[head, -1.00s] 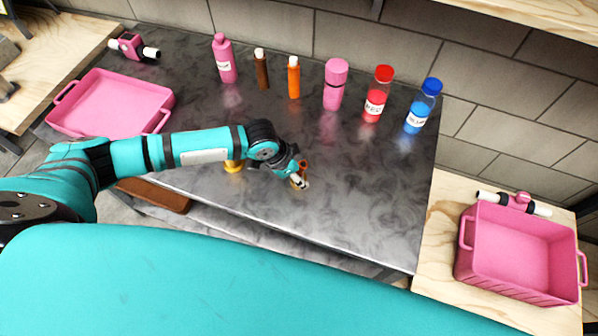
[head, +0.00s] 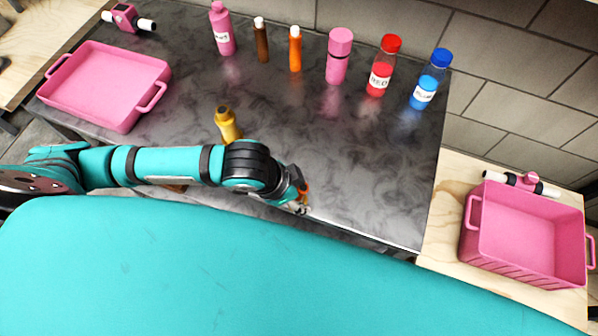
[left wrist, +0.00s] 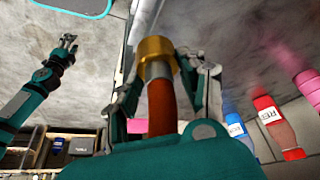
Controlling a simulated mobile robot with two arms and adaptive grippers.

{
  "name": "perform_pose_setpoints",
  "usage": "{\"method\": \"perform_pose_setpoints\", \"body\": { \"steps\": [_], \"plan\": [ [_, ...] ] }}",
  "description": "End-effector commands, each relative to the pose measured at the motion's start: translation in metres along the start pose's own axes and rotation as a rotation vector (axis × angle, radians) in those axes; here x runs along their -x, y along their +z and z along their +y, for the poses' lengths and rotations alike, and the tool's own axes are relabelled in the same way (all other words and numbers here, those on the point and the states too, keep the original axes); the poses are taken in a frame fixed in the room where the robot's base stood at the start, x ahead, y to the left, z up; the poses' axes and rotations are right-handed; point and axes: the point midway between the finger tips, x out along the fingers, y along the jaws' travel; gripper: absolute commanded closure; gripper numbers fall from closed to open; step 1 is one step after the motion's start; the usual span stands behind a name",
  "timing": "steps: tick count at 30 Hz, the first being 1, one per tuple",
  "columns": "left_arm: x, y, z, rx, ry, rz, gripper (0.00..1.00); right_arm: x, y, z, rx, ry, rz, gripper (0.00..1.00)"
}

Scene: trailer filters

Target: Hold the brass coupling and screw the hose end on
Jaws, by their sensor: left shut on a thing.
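My left gripper (head: 300,208) is shut on the hose end, low over the front edge of the dark counter. In the left wrist view the hose end is a red-orange hose (left wrist: 162,108) with a brass-coloured collar (left wrist: 157,47), between the two fingers (left wrist: 165,85). A yellow-gold fitting (head: 228,127), seemingly the brass coupling, stands on the counter behind my left forearm, apart from the gripper. My right gripper (left wrist: 68,42) shows only in the left wrist view, at upper left; its small fingers look apart and empty.
Pink, brown, orange, red (head: 382,68) and blue (head: 430,80) bottles line the back of the counter (head: 340,170). A pink tray (head: 108,125) lies at left, a pink bin (head: 470,230) at right on wood. The counter's middle is clear.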

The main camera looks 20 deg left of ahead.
Motion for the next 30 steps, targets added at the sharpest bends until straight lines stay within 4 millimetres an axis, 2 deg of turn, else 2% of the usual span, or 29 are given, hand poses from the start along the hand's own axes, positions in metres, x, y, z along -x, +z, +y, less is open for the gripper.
{"method": "perform_pose_setpoints", "body": {
  "steps": [2, 6, 17, 20, 23, 26, 30],
  "plan": [
    [0.001, 0.003, 0.009, -0.002, 0.003, 0.001, 0.92, -0.002, 0.000, 0.000, 0.000, 0.000, 0.000, 0.60],
    [0.004, 0.004, 0.015, 0.000, 0.001, 0.002, 0.92, -0.003, 0.000, 0.000, 0.000, 0.000, 0.000, 0.60],
    [0.004, 0.004, 0.015, 0.000, 0.000, 0.001, 0.92, -0.003, 0.000, 0.000, 0.000, 0.000, 0.000, 0.60],
    [0.006, 0.002, 0.009, 0.016, -0.009, 0.002, 0.92, -0.003, 0.000, 0.000, 0.000, 0.000, 0.000, 0.60],
    [0.013, -0.006, -0.013, 0.084, -0.043, 0.004, 0.92, -0.003, 0.000, 0.000, 0.000, 0.000, 0.000, 0.60],
    [0.031, -0.021, -0.049, 0.215, -0.100, 0.008, 0.92, -0.003, 0.000, 0.001, 0.000, 0.001, 0.000, 0.60],
    [0.075, -0.048, -0.107, 0.465, -0.202, 0.015, 0.92, -0.003, 0.001, 0.001, 0.000, 0.001, 0.000, 0.60]
  ]
}}
